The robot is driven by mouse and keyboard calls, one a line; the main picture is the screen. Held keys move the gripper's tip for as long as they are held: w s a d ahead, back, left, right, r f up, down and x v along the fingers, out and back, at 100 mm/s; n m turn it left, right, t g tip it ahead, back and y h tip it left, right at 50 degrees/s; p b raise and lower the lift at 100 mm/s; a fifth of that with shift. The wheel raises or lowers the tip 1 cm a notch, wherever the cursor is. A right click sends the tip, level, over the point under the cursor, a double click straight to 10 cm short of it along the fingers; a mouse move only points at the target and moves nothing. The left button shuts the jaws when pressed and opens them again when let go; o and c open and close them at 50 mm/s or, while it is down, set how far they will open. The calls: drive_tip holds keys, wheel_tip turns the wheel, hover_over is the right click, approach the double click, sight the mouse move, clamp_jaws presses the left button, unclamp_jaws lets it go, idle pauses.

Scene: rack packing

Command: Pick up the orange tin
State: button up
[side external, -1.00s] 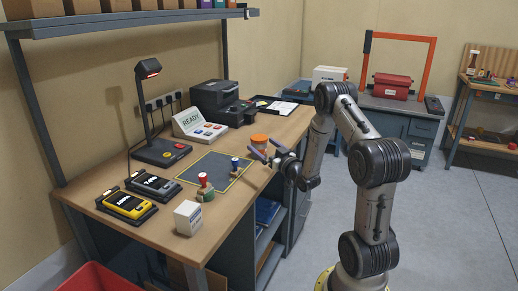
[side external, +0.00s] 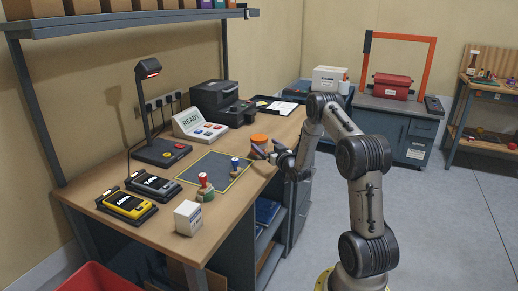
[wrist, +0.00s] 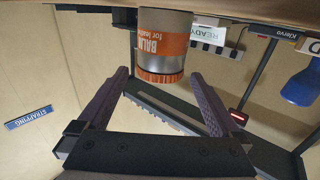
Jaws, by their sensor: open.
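The orange tin (side external: 259,141) stands on the bench near its right edge, just beyond the dark mat. In the wrist view the tin (wrist: 162,48) appears upside down, with an orange band and a grey body part, ahead of and between my fingers. My gripper (side external: 262,153) is open at the near side of the tin. In the wrist view its two fingers (wrist: 160,85) are spread wide, with the tin at their far ends. I cannot tell whether either finger touches it.
A dark mat (side external: 210,171) with a blue-topped stamp (side external: 235,164) lies left of my gripper. A red-topped stamp (side external: 204,187) and white box (side external: 188,217) are nearer. The READY panel (side external: 199,123) and printer (side external: 220,103) stand behind; a black tray (side external: 268,106) lies farther back.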

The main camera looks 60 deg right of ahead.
sight(263, 142)
drive_tip(key=x, duration=0.4)
drive_tip(key=shift+w, duration=0.1)
drive_tip(key=shift+c, duration=0.3)
drive_tip(key=c, duration=1.4)
drive_tip(key=shift+r, duration=0.15)
clamp_jaws()
